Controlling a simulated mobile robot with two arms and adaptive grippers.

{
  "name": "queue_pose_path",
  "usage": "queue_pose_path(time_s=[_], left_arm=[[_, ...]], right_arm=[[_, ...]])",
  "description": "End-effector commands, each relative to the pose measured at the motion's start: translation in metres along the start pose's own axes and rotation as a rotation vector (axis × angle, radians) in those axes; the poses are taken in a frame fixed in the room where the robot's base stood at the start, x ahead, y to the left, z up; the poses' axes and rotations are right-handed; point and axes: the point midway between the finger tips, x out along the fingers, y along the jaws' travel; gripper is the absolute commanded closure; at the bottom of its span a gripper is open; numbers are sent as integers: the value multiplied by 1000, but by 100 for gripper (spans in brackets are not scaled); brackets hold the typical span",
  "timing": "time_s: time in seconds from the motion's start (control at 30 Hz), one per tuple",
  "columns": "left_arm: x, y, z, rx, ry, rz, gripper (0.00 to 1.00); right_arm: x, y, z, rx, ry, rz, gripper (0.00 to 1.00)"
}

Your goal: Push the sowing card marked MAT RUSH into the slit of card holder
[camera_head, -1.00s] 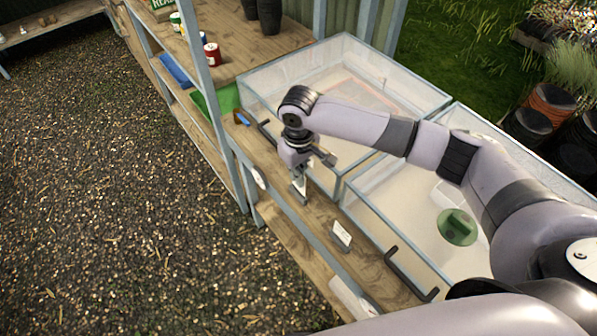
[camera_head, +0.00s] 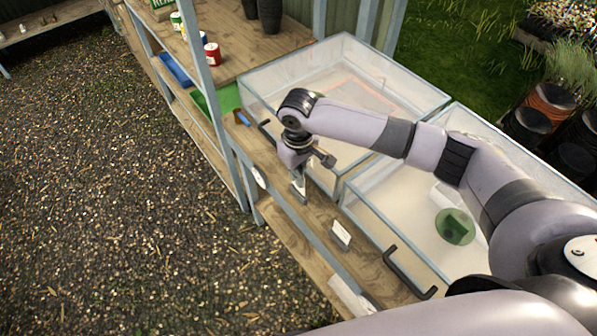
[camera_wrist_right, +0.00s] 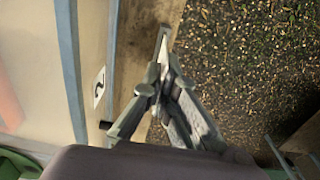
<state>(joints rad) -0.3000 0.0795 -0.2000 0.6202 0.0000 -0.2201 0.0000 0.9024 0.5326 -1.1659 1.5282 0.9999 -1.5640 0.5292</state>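My right gripper (camera_head: 299,190) points down over the narrow wooden ledge in front of the glass frames. In the right wrist view its fingers (camera_wrist_right: 163,50) come together on a thin, pale card (camera_wrist_right: 162,46), seen nearly edge-on. The pale card (camera_head: 298,188) also shows at the fingertips in the head view, low over the ledge; its writing cannot be read. Whether it touches a holder under it is hidden. A small white card-like piece (camera_head: 341,233) with dark marks stands farther along the ledge, apart from the gripper; its text is too small to read. My left gripper is out of view.
Glass frames (camera_head: 345,65) stand right behind the ledge, with a black handle (camera_head: 408,274) near its front end. A plate marked 2 (camera_wrist_right: 99,87) is on the frame side. A blue-and-orange tool (camera_head: 242,118) lies at the far end. Gravel lies left.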

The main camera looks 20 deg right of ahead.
Motion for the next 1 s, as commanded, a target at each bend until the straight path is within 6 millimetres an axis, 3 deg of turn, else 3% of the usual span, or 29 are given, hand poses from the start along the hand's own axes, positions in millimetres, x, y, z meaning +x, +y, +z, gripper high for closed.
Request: queue_pose_path(time_s=[1.0], left_arm=[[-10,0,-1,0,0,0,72]], right_arm=[[2,0,0,1,-1,0,100]])
